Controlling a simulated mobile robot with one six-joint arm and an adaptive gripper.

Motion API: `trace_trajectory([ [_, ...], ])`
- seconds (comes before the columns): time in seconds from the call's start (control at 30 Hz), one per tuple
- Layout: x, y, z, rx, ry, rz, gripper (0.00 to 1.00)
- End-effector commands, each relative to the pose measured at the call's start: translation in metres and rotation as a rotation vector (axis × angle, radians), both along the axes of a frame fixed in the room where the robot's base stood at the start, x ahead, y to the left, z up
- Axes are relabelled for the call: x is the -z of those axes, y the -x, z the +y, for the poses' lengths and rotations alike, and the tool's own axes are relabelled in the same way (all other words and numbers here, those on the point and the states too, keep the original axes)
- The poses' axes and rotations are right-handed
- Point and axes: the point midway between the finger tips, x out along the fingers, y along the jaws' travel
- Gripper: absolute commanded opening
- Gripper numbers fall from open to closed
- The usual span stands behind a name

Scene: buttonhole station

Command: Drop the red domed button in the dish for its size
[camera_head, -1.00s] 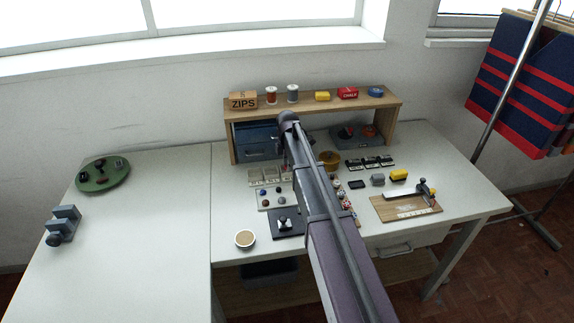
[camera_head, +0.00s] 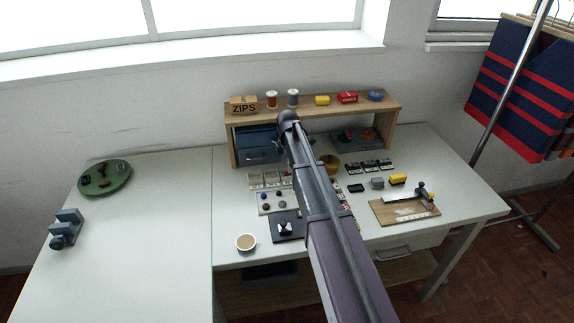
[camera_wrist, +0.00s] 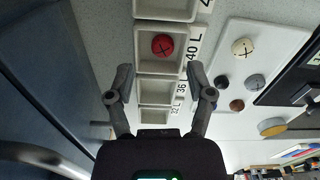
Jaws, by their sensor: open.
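A red button (camera_wrist: 162,45) with a cross mark lies in a white square dish (camera_wrist: 143,68) beside the label "40 L" in the wrist view. My gripper (camera_wrist: 161,90) is open and empty, its two fingers apart over the row of dishes. The red button shows beyond the fingertips, between their lines, and clear of both. Smaller dishes labelled 36 L (camera_wrist: 155,93) and 32 L (camera_wrist: 154,116) follow in the row, with another dish at the top edge. In the head view the dishes (camera_head: 256,181) stand left of my arm, which hides my gripper's fingers.
A white tray (camera_wrist: 270,50) with several buttons lies right of the dishes in the wrist view. The wooden shelf (camera_head: 385,100) stands over blue drawers (camera_head: 257,143) behind. The left table's middle is clear.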

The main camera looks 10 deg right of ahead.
Motion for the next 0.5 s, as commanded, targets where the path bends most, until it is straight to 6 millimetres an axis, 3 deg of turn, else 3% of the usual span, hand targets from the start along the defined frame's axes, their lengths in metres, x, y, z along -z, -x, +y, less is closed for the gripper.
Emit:
trace_trajectory([
  [0.5,-0.047,0.000,0.000,0.000,0.000,0.000,0.69],
])
